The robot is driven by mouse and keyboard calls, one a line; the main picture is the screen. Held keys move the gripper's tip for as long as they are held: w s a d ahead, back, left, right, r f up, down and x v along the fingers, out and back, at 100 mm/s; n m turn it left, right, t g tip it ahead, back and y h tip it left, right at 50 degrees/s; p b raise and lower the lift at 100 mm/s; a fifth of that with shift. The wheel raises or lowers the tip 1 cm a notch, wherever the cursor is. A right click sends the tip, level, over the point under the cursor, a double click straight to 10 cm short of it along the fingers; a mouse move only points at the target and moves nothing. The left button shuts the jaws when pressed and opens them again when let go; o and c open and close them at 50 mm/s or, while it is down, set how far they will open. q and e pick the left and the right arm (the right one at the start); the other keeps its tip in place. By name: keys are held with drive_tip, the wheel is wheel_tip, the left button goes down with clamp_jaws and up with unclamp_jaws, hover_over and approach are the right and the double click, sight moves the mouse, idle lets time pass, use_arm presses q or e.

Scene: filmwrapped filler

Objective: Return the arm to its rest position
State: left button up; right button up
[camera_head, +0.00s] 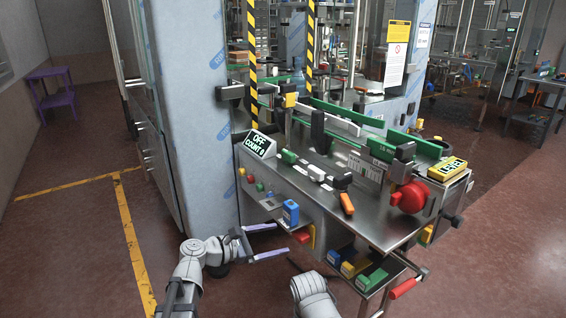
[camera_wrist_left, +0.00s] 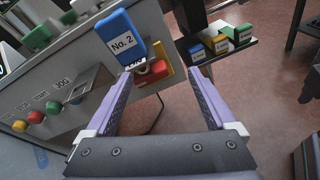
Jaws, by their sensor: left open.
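My left arm (camera_head: 186,275) comes in from the lower left, bent low in front of the machine. Its gripper (camera_head: 279,238) is open, with two pale purple fingers pointing right toward the machine's front panel. In the left wrist view the gripper (camera_wrist_left: 157,75) has its fingers spread wide and nothing is held between them. A blue block labelled No. 2 (camera_wrist_left: 121,37) is beyond the fingertips, apart from them; it also shows on the panel in the head view (camera_head: 291,212). A grey link of my right arm (camera_head: 312,292) shows at the bottom; its gripper is not visible.
The control panel with coloured buttons (camera_wrist_left: 50,107) is close to the left finger. A red part (camera_head: 302,236) is near the fingertips. A shelf holds blue, yellow and green blocks (camera_head: 372,279). Red-brown floor (camera_head: 80,240) is open at left.

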use_arm(q)
drive_tip(key=s+a+f+m+g+y, duration=0.3)
drive_tip(key=s+f+m+g+y, duration=0.35)
drive_tip(key=f+m, duration=0.65)
drive_tip(key=s+a+f+m+y, duration=0.4)
drive_tip(key=s+a+m+y, duration=0.35)
drive_tip(key=a, duration=0.25)
drive_tip(key=s+d+r+m+g+p, duration=0.1)
drive_tip(key=s+d+r+m+p, duration=0.1)
drive_tip(key=d+r+p, duration=0.4)
drive_tip(key=s+d+r+m+g+p, duration=0.1)
drive_tip(key=s+d+r+p, duration=0.3)
drive_tip(key=r+p, duration=1)
drive_tip(key=shift+d+m, duration=0.45)
drive_tip(key=shift+d, duration=0.4)
drive_tip(key=shift+c, duration=0.2)
